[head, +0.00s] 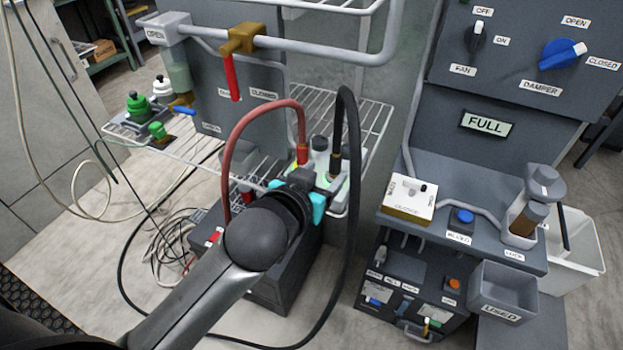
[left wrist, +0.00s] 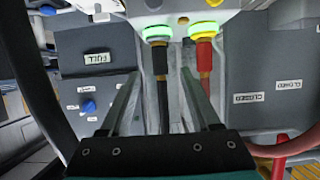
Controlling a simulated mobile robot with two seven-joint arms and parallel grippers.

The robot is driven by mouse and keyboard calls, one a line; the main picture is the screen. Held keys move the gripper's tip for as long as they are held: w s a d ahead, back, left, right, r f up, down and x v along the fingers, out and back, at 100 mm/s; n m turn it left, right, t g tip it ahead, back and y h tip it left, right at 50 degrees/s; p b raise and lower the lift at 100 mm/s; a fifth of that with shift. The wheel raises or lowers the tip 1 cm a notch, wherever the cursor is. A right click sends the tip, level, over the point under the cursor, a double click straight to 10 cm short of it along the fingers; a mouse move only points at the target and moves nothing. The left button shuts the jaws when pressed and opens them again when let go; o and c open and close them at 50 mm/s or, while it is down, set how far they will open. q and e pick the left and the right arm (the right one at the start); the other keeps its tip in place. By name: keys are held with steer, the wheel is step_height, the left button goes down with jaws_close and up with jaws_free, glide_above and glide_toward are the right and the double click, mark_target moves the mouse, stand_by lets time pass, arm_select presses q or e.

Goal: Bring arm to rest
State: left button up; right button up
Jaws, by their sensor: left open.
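My left arm comes in from the lower left in the head view. Its gripper (head: 308,182), with teal sides, is in front of the hose connectors; the arm hides much of it. In the left wrist view the two grey fingers of the gripper (left wrist: 159,76) stand apart with no object gripped. The black hose's plug (left wrist: 160,62) appears between the fingers, and the red hose's plug (left wrist: 205,55) appears just right of the right fingertip. I cannot tell whether a finger touches a plug. My right gripper is not in view.
The red hose (head: 236,140) and black hose (head: 352,180) loop around my left gripper. A wire rack (head: 375,125) and dark box (head: 283,290) are close by. A control console (head: 470,175) and grey bin (head: 503,288) stand right. Cables (head: 165,245) lie on the floor at left.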

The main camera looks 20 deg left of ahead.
arm_select(q)
steer(key=shift+p+v, duration=0.5)
steer(key=shift+v, duration=2.05)
steer(key=s+a+f+m+g+b, duration=0.1)
steer(key=s+f+g, duration=0.15)
steer(key=f, duration=1.35)
steer(key=s+a+f+g, duration=0.15)
steer(key=f+g, duration=0.25)
steer(key=f, duration=1.3)
steer(key=s+f+g, duration=0.2)
steer(key=s+f, duration=0.5)
steer(key=s, duration=0.3)
steer(key=s+a+f+g+b, duration=0.1)
steer(key=s+f+g, duration=0.1)
steer(key=s+f, duration=0.4)
steer(key=s+f+m+g, duration=0.1)
steer(key=s+f+g, duration=0.1)
steer(key=s+f, duration=0.5)
steer(key=s, duration=0.6)
steer(key=shift+s+a+f, duration=0.2)
steer(key=shift+s+f, duration=0.1)
steer(key=shift+s, duration=0.05)
